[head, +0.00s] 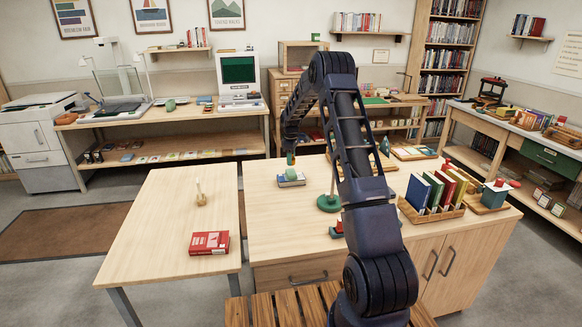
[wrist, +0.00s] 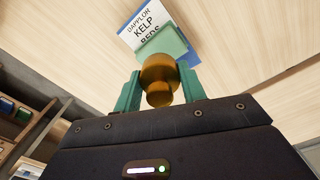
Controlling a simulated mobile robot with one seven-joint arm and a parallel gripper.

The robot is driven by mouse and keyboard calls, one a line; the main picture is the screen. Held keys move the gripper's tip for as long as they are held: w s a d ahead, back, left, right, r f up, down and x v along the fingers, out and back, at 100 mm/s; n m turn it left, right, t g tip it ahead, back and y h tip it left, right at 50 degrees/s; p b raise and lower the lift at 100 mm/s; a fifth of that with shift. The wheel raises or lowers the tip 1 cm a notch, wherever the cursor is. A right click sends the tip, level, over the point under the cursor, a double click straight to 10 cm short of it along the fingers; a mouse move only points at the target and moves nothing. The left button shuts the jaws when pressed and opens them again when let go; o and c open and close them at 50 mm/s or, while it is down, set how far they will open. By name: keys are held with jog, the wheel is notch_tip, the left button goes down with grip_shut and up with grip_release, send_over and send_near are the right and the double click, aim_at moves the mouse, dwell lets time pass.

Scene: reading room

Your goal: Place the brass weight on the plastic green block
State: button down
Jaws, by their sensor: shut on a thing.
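My gripper (head: 290,158) hangs over the left part of the central wooden counter, fingers pointing down. In the wrist view its two teal fingers (wrist: 158,92) are shut on the brass weight (wrist: 158,73), a rounded golden piece with a smaller knob. The green block (wrist: 165,42) lies beyond the weight, partly hidden by it. The block also shows in the head view (head: 291,174), on top of a blue-and-white book (head: 291,182). The weight appears above the block with a small gap in the head view; I cannot tell the exact alignment.
A green round base with a thin upright rod (head: 328,203) stands right of the book. A rack of upright books (head: 432,212) stands farther right. A red book (head: 209,242) and a small wooden stand (head: 201,199) are on the left table, which is otherwise clear.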

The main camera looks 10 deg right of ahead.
jog(key=shift+f, duration=2)
jog(key=c, duration=0.8)
grip_release()
jog(key=shift+f, duration=0.15)
